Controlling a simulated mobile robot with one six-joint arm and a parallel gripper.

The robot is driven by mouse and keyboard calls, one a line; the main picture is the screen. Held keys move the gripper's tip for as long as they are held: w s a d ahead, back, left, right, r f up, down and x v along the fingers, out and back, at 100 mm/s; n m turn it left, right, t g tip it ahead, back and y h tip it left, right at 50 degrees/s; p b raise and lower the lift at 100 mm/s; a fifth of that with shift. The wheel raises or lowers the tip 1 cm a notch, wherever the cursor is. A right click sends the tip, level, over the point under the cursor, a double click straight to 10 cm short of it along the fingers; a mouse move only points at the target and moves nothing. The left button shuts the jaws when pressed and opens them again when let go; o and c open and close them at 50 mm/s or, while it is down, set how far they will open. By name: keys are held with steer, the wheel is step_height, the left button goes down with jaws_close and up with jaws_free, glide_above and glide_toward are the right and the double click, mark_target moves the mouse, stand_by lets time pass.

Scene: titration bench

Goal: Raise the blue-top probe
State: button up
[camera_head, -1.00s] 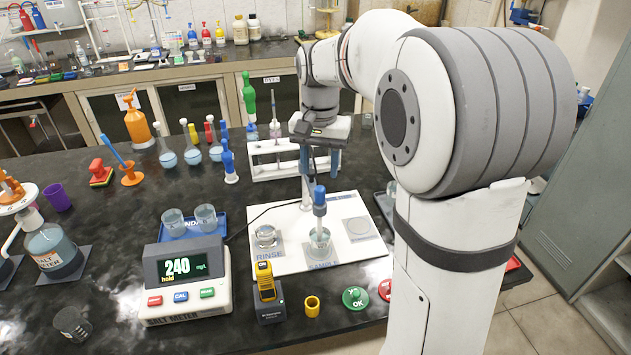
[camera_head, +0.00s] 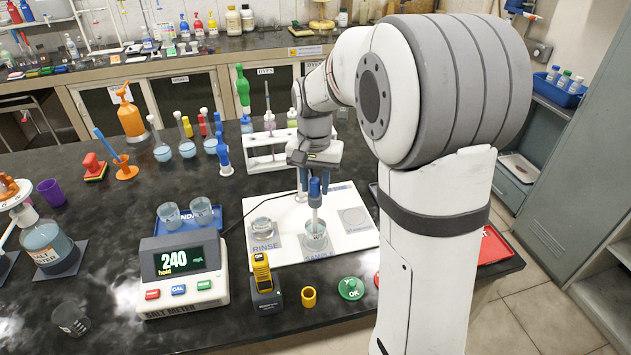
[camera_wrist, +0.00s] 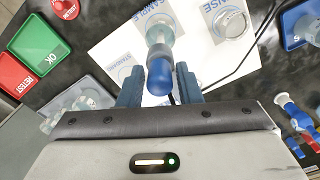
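The blue-top probe (camera_head: 315,203) stands upright with its lower end in the beaker (camera_head: 316,238) on the SAMPLE spot of the white board (camera_head: 282,257). In the wrist view its blue top (camera_wrist: 160,78) is between the two fingers of my gripper (camera_wrist: 159,84). A gap shows on both sides of the top, so the fingers are open around it and not pressed on it.
The salt meter (camera_head: 182,277) reads 240 with "hold". A black cable (camera_wrist: 240,70) crosses the board. The RINSE dish (camera_head: 263,231) stands left of the beaker. A white tube rack (camera_head: 264,155) stands behind. A yellow-black device (camera_head: 264,284) is in front.

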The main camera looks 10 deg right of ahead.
jaws_close()
step_height(320, 180, up, 8)
steer(key=p, duration=0.4)
steer(key=shift+f, duration=0.25)
steer(key=shift+w, duration=0.15)
steer(key=shift+c, duration=0.5)
jaws_free()
steer(key=shift+o, duration=2)
steer(key=shift+f, duration=0.1)
